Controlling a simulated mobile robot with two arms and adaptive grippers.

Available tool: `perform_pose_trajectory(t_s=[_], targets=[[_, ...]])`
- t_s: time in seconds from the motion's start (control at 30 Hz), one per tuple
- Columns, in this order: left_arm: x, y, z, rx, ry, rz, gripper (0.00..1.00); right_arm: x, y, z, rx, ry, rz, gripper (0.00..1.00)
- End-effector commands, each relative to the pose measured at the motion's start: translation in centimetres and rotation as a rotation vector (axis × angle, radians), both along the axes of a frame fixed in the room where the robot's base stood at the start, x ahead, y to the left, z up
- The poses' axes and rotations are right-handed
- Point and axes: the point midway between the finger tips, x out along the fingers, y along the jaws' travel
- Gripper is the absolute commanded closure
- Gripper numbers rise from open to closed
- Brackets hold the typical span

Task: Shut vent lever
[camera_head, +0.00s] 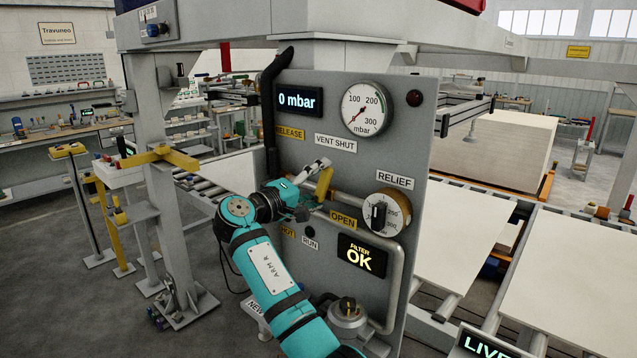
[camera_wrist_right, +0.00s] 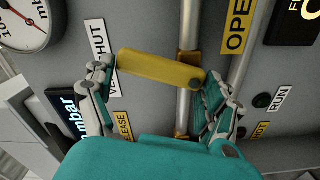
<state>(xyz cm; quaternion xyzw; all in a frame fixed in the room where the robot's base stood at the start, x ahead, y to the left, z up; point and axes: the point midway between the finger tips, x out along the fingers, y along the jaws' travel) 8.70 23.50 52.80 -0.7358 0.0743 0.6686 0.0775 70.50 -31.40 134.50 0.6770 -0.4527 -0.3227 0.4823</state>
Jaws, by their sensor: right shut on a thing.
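The vent lever (camera_head: 325,182) is a short yellow handle on the grey panel, below the VENT SHUT label (camera_head: 336,143) and above left of the OPEN label (camera_head: 343,219). In the wrist view the lever (camera_wrist_right: 155,68) lies across the pipe, its free end at the VENT SHUT label and its pivot at a brass fitting (camera_wrist_right: 188,58). My right gripper (camera_head: 311,188) is at the lever; in the wrist view its fingers (camera_wrist_right: 158,80) are shut on it, one at each end. The fingers partly hide the VENT SHUT label there. My left gripper is out of view.
The panel carries a 0 mbar display (camera_head: 299,100), a dial gauge (camera_head: 366,109), a RELIEF knob (camera_head: 379,215) and a FILTER OK display (camera_head: 361,255). A pipe (camera_head: 396,280) bends down the panel's right side. White sheets (camera_head: 560,265) lie on the right. A grey post stands left.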

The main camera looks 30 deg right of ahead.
Motion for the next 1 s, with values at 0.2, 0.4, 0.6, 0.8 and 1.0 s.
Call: perform_pose_trajectory(t_s=[0.2,0.4,0.6,0.8,1.0], targets=[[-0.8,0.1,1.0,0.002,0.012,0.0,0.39,0.5,0.0,0.6,-0.069,0.146,-0.002,0.72],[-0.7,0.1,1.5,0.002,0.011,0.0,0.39,0.9,0.2,0.5,-0.11,0.243,-0.001,0.72],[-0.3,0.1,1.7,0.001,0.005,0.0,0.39,1.1,0.2,0.5,-0.132,0.295,-0.001,0.72],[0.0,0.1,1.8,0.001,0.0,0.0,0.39,1.2,0.3,0.4,-0.141,0.315,0.0,0.71],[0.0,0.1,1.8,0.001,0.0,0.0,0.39,1.2,0.3,0.4,-0.143,0.317,-0.002,0.71]])
